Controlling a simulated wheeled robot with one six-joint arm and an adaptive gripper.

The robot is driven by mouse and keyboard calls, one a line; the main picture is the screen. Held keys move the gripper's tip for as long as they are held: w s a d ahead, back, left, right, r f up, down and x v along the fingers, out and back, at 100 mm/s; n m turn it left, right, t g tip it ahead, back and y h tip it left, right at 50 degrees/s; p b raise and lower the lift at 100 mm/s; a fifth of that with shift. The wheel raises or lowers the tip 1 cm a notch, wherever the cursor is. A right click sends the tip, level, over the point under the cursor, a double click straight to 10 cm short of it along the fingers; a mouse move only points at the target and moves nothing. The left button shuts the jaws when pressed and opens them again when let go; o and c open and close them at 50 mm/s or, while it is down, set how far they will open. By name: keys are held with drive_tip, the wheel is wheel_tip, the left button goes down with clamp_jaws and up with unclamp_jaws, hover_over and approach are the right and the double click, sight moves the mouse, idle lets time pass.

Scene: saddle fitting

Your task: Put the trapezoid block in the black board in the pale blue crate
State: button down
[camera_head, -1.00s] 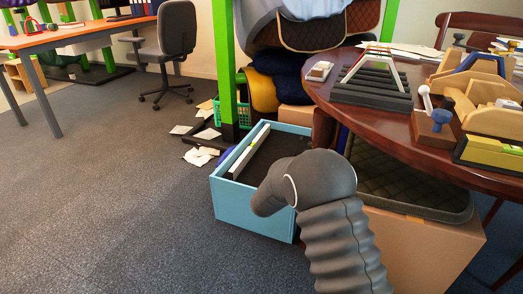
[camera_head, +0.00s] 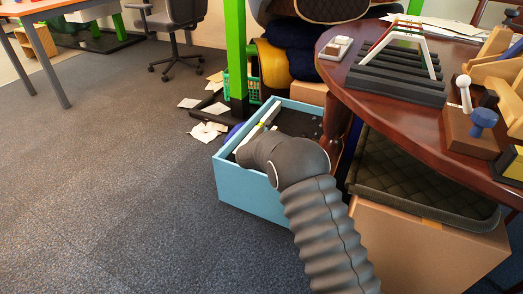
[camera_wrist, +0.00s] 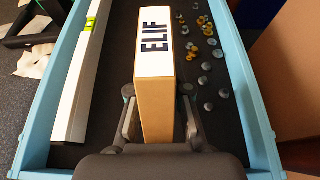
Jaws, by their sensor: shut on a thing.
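My gripper (camera_wrist: 160,110) is shut on a tan block (camera_wrist: 158,105) with a white upper face lettered ELIF. Its full outline is not clear, so I cannot tell whether it is a trapezoid. The block is over the dark floor of the pale blue crate (camera_head: 250,195), whose right wall also shows in the wrist view (camera_wrist: 248,95). I cannot tell whether the block touches the floor. In the head view my arm hides the gripper and block. A black slatted board (camera_head: 392,84) lies on the table, with a white trapezoid-shaped frame (camera_head: 428,58) standing on it.
A long white bar with a green vial (camera_wrist: 75,85) lies along the crate's left side. Several small round metal pieces (camera_wrist: 205,55) lie on its right floor. The round wooden table (camera_head: 375,110) overhangs close to the crate's right. Carpet (camera_head: 110,170) at left is clear.

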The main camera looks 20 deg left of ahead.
drive_tip(key=shift+w+a+f+b, duration=0.1)
drive_tip(key=shift+w+a+f, duration=0.05)
drive_tip(key=shift+a+f, duration=0.9)
drive_tip(key=shift+w+a+f+b, duration=0.15)
drive_tip(key=shift+a+f, duration=0.55)
drive_tip(key=shift+f, duration=0.6)
drive_tip(key=shift+w+a+f+b, duration=0.1)
drive_tip(key=shift+w+a+f, duration=0.05)
drive_tip(key=shift+a+f, duration=0.9)
drive_tip(key=shift+d+f, duration=0.15)
drive_tip(key=shift+f, duration=0.15)
drive_tip(key=c, duration=1.1)
unclamp_jaws()
drive_tip(key=shift+s+r, duration=0.1)
drive_tip(key=shift+r, duration=0.15)
drive_tip(key=v, duration=1.1)
drive_tip(key=shift+s+p, duration=0.4)
